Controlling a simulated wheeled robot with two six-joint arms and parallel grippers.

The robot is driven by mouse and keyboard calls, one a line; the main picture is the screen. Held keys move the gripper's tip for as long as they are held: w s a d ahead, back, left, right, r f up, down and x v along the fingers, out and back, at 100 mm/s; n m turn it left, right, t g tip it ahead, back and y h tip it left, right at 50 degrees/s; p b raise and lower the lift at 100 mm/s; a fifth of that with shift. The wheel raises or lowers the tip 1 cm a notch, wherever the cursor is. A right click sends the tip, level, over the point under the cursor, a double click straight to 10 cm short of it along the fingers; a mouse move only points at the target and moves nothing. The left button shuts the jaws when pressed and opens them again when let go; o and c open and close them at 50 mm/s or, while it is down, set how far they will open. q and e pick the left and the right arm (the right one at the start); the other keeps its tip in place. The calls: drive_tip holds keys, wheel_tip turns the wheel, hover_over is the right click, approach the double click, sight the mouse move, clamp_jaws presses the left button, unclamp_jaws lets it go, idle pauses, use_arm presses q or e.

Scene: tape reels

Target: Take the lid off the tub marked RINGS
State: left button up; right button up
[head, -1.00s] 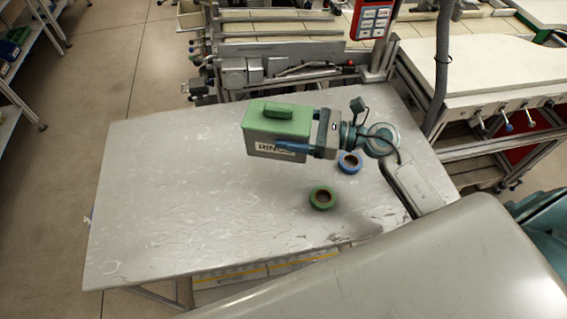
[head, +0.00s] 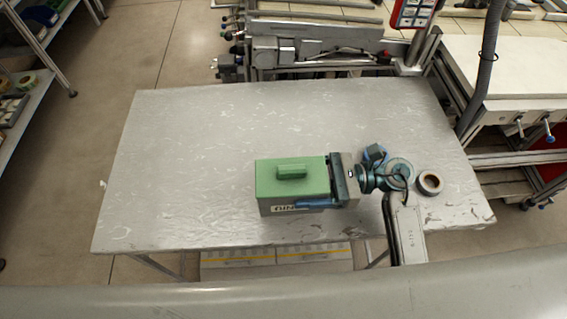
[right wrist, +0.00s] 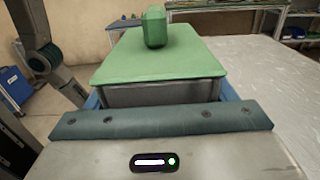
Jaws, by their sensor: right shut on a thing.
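The grey tub (head: 268,207) has a green lid (head: 265,178) with a raised block handle (head: 291,171), and the lid sits on it. Part of its label shows the letters RIN; a finger covers the rest. My right gripper (head: 308,190) is shut on the tub's body from the right, one blue finger along its front side. In the right wrist view the lid (right wrist: 160,68) lies above the fingers, with the tub's wall (right wrist: 150,96) between them. I cannot tell whether the tub touches the table. My left gripper is not in view.
A dark tape reel (head: 421,185) lies on the grey table (head: 180,150), right of my right wrist. The table is clear to the left and behind the tub. A machine with metal rails (head: 320,50) stands at the back edge. Shelves (head: 35,90) stand at the far left.

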sight(285, 162)
drive_tip(key=w+a, duration=0.1)
drive_tip(key=w, duration=0.1)
drive_tip(key=w+a+p, duration=0.2)
drive_tip(key=w+a, duration=0.1)
drive_tip(key=shift+w+f, duration=0.25)
drive_tip(key=shift+w, duration=0.1)
drive_tip(key=f+p, duration=0.1)
drive_tip(key=f, duration=0.1)
drive_tip(key=shift+w+a+f+p, duration=0.1)
drive_tip(key=shift+w+f+p, duration=0.1)
drive_tip(key=shift+f+p, duration=0.2)
drive_tip(key=shift+f, duration=0.45)
